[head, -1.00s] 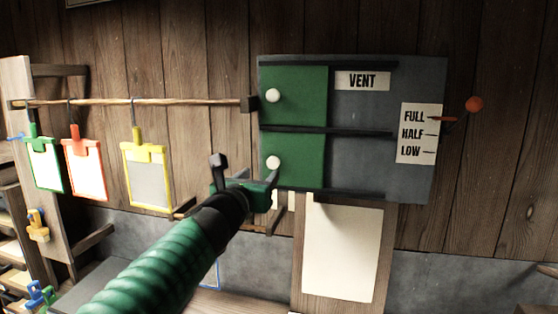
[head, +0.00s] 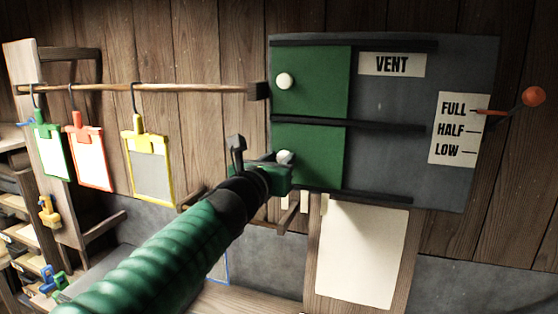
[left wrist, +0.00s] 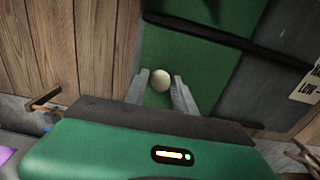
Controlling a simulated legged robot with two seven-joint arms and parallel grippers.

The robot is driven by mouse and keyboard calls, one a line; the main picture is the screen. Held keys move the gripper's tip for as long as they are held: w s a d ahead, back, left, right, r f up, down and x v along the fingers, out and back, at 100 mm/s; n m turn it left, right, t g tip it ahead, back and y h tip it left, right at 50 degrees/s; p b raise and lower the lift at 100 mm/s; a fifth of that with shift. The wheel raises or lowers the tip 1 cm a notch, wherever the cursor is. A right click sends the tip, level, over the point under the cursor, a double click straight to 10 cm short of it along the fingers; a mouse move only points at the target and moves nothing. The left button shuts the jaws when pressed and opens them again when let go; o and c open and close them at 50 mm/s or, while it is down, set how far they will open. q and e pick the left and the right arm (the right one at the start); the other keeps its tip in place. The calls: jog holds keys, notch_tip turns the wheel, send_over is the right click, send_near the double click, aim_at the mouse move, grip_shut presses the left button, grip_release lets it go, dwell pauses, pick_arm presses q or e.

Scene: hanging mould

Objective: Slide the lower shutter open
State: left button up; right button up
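The green lower shutter (head: 322,160) sits at the left end of its track on the grey vent panel (head: 385,165). Its white round knob (head: 285,157) is partly covered by my left gripper (head: 262,156) in the head view. In the left wrist view the knob (left wrist: 160,82) shows between the two fingertips of my open left gripper (left wrist: 161,88), with a gap on each side. I cannot tell how deep the fingers reach around it. The green upper shutter (head: 312,102), with its own knob (head: 284,81), is also at the left. My right gripper is not in view.
A lever with an orange ball (head: 533,97) stands at the FULL mark, right of the panel. A wooden rod (head: 150,90) with hanging clipboards is at the left. A pale sheet (head: 358,250) hangs below the panel. The track right of the lower shutter is clear.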

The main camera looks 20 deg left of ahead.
pick_arm(q)
jog(key=shift+w+d+f, duration=0.1)
jog(key=shift+d, duration=0.1)
grip_shut()
jog(key=shift+a+f, duration=0.1)
jog(key=shift+f, duration=0.05)
dwell(0.7)
